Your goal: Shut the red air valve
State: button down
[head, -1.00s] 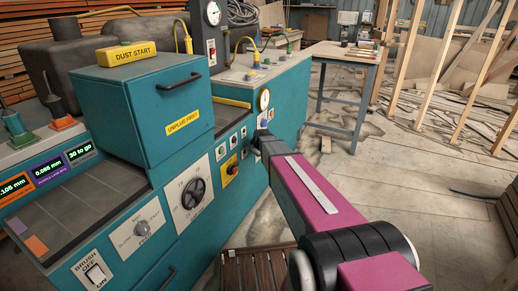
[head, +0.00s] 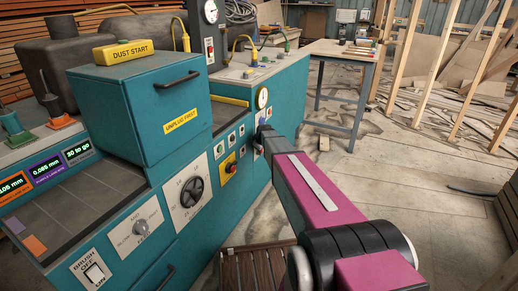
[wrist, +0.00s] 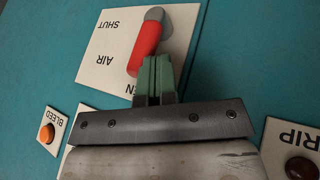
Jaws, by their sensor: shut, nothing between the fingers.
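The air valve shows in the wrist view as a red lever (wrist: 145,48) on a grey hub, over a white plate (wrist: 106,48) lettered upside down with AIR and SHUT. More lettering ending in "EN" is partly hidden by my gripper. The lever runs from the hub down and slightly left, its free end between SHUT and "EN". My gripper (wrist: 155,60) is shut and empty, its green fingertips just right of the lever; I cannot tell whether they touch. In the head view my gripper (head: 263,133) is at the teal machine's side, and I cannot make out the lever.
An orange BLEED button (wrist: 46,133) and a dark red button (wrist: 302,168) flank my gripper.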

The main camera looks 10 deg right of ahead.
jog(key=shift+w+d+r+g+y, duration=0.15)
jog(key=shift+w+d+g+y, duration=0.1)
jog(key=shift+w+g, duration=0.15)
jog(key=shift+w+d+r+g+y, duration=0.1)
jog(key=shift+w+d+g+y, duration=0.15)
jog(key=shift+w+g, duration=0.15)
jog(key=shift+w+d+m, duration=0.2)
jog(key=shift+w+m, duration=0.05)
jog(key=shift+m, duration=0.05)
jog(key=a+v, duration=0.2)
jog(key=v, duration=1)
jog(key=shift+s, duration=0.5)
jog(key=shift+d+r, duration=0.15)
